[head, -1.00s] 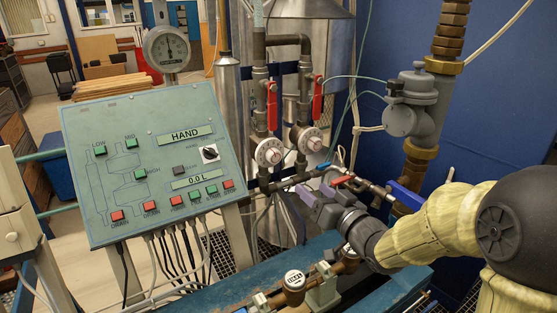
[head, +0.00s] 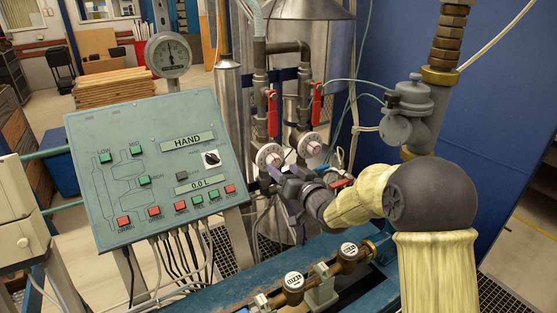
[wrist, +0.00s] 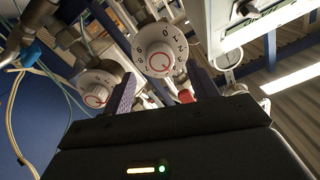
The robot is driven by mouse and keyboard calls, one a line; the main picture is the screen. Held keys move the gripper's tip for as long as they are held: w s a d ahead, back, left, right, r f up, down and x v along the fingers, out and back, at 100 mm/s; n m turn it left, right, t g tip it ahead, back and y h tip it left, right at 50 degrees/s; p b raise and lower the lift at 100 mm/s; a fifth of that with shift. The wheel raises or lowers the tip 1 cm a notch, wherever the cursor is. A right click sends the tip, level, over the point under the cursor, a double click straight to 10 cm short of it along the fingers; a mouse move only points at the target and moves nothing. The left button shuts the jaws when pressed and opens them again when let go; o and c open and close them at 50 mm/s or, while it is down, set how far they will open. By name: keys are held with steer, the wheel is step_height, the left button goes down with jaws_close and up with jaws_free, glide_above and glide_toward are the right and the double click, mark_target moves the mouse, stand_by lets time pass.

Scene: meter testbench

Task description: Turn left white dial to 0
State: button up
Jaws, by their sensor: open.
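The left white dial (head: 268,155) is round with a red ring at its centre, on the left vertical pipe below a red lever. In the wrist view it (wrist: 159,47) appears just beyond and between my fingertips, with dark numbers around its rim. My gripper (head: 274,178) is open, its two purplish fingers in front of and slightly below the left dial in the head view. In the wrist view the gripper (wrist: 161,85) has nothing between its fingers, and contact with the dial cannot be told. The similar right white dial (head: 309,145) also shows in the wrist view (wrist: 97,88).
Red levers (head: 272,112) hang above the dials. A sloped control panel (head: 150,165) stands to the left. A grey valve body (head: 408,115) is at the right. A blue beam (head: 225,293) with brass meters (head: 294,285) runs below my arm.

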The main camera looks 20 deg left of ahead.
mark_target(276, 163)
steer(key=shift+p+x, duration=0.55)
steer(key=shift+x, duration=1.45)
steer(key=c, duration=1)
